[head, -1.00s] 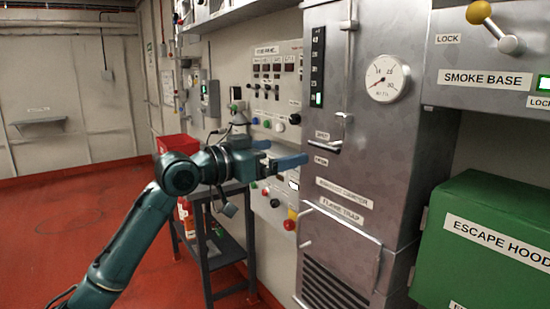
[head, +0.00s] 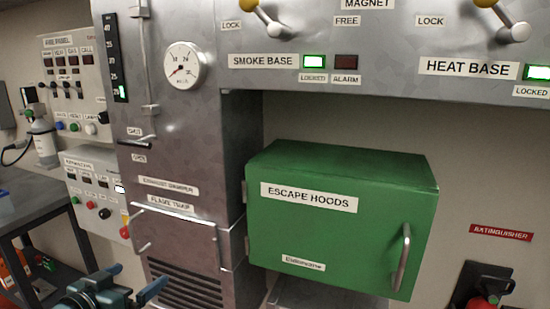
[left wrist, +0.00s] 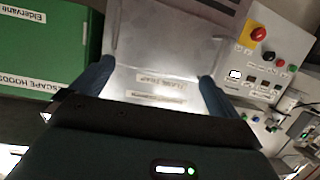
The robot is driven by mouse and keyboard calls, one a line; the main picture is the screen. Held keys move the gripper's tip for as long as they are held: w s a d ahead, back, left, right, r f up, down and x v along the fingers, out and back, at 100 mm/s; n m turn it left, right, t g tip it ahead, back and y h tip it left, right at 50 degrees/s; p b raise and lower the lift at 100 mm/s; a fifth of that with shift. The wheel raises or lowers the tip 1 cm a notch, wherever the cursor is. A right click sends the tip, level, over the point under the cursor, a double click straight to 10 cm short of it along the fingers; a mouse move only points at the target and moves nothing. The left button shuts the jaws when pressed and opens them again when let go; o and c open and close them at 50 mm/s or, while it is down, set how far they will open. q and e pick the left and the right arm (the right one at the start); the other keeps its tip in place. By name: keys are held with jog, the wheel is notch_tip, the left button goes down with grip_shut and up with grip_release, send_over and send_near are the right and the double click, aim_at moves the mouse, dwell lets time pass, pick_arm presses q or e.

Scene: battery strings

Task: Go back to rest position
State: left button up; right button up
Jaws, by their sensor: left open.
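My left gripper (head: 133,286) shows at the bottom left of the head view, in front of the lower part of the grey metal cabinet. Its blue fingers are apart and nothing is between them. In the left wrist view the two fingers (left wrist: 150,88) stand wide apart, with the labelled flap of the cabinet (left wrist: 165,50) behind them. My right gripper is in neither view.
A green escape hoods box (head: 350,235) juts out from the wall right of the cabinet (head: 190,120). A dark table (head: 40,210) stands at the left. A red extinguisher (head: 485,300) shows at the bottom right. Levers (head: 515,28) stick out from the upper panel.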

pick_arm(q)
jog(key=s+d+f+g, duration=0.1)
jog(key=s+d+f, duration=0.6)
jog(key=s+f, duration=0.3)
jog(key=s+d+f+g, duration=0.2)
jog(key=s+d+f, duration=0.5)
jog(key=s+f, duration=0.4)
jog(key=shift+d+f+g+y+p, duration=0.3)
jog(key=shift+d+p, duration=0.05)
jog(key=shift+p, duration=0.1)
jog(key=shift+d, duration=0.1)
